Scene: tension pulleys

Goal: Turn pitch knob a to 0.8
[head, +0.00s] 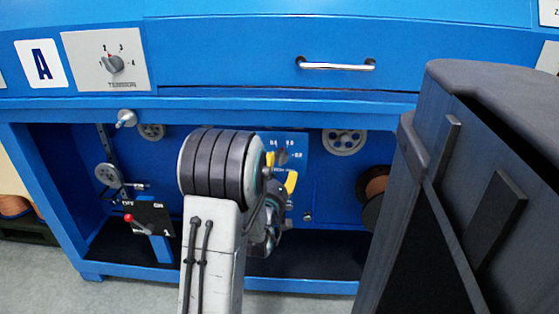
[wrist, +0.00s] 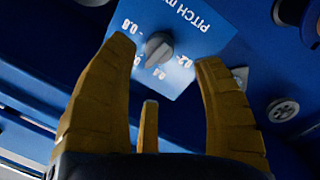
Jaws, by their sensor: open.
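Pitch knob a is a small grey knob (wrist: 158,47) on a light blue plate (wrist: 205,30) lettered "PITCH M…" in the wrist view. Numbers curve around it; 0.8 is at the upper left, 0.4 below the knob and 0.2 to its right. I cannot tell exactly which mark it points at. My gripper (wrist: 163,53) is open, its two yellow fingers either side of the knob in the picture, with no clear contact. In the head view my gripper (head: 281,172) reaches the plate (head: 297,143) inside the blue bay, partly hidden by my arm.
A tension dial (head: 113,63) and a drawer with a chrome handle (head: 336,65) are above the bay. A red-handled lever (head: 130,219) stands at left. A white pulley (head: 344,141) and a copper spool (head: 375,190) are to the right of the plate.

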